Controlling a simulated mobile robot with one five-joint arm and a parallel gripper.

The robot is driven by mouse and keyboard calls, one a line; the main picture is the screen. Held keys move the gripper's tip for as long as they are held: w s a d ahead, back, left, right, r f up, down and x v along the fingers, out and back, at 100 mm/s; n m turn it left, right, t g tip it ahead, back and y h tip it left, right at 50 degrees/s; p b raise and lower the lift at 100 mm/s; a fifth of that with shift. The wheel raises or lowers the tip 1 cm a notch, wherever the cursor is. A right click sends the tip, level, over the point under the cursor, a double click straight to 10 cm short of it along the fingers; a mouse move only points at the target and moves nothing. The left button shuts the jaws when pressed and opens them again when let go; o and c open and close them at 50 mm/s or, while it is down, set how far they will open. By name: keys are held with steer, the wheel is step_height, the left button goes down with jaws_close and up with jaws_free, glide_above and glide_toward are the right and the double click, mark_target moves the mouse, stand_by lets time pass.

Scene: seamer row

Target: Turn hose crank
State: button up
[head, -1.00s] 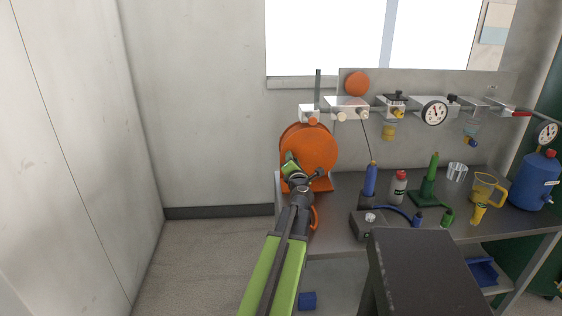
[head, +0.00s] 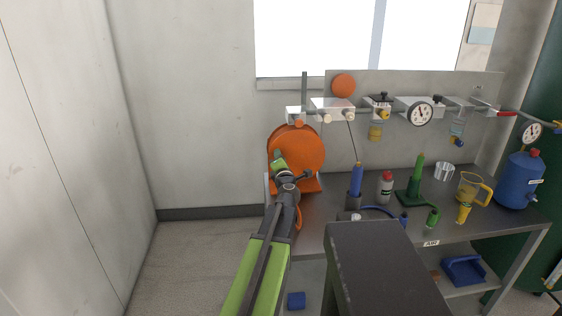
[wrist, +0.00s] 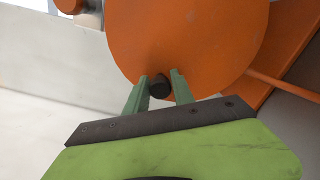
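The orange hose reel (head: 300,148) stands at the left end of the bench. In the wrist view its round orange face (wrist: 195,35) fills the upper middle. A dark, round crank knob (wrist: 159,87) shows in front of the lower part of that face. In the head view my gripper (head: 278,158) is at the left front of the reel, and my arm hides the knob there.
On the bench (head: 330,205) right of the reel stand a blue bottle (head: 357,180), a white bottle with a red cap (head: 386,187), a green stand (head: 413,190) and a yellow jug (head: 468,192). A dark box-like surface (head: 380,265) is in front. The floor at left is clear.

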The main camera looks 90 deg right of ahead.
steer(key=o, duration=0.3)
steer(key=shift+o, duration=0.2)
steer(key=a, duration=0.7)
steer(key=shift+s+a, duration=0.2)
steer(key=shift+a, duration=0.05)
